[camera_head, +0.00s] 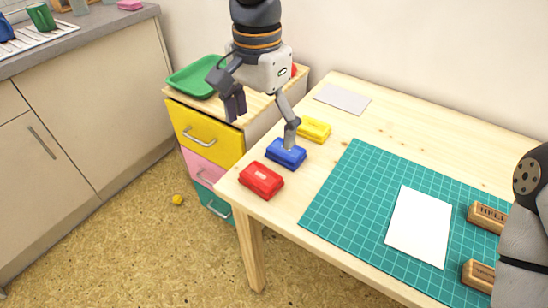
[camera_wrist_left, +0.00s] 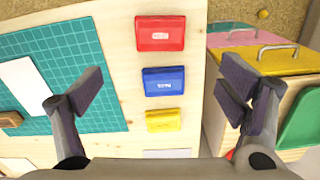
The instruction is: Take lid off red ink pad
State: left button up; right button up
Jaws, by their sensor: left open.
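The red ink pad (camera_head: 261,180) lies with its lid on at the near left corner of the wooden table, and it also shows in the left wrist view (camera_wrist_left: 160,33). My left gripper (camera_head: 263,122) is wide open and empty. It hangs over the table's left edge, behind the red ink pad and apart from it. One finger overlaps the blue ink pad (camera_head: 286,153) in the head view; I cannot tell if they touch. In the left wrist view the red pad lies beyond and between the two spread fingers. My right gripper is not in view.
A yellow ink pad (camera_head: 314,129) sits behind the blue one. A green cutting mat (camera_head: 340,205) with white paper (camera_head: 420,226) and wooden stamps (camera_head: 487,217) covers the right side. A drawer unit (camera_head: 205,134) with a green tray (camera_head: 194,77) stands at the table's left.

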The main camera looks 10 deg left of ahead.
aim_at(259, 176)
pick_arm(q)
jog(key=f, duration=0.7)
jog(key=s+f, duration=0.1)
jog(key=f, duration=0.3)
jog(key=shift+a+f+b, duration=0.15)
jog(key=shift+a+b, duration=0.15)
jog(key=shift+b, duration=0.05)
jog(key=c, duration=0.9)
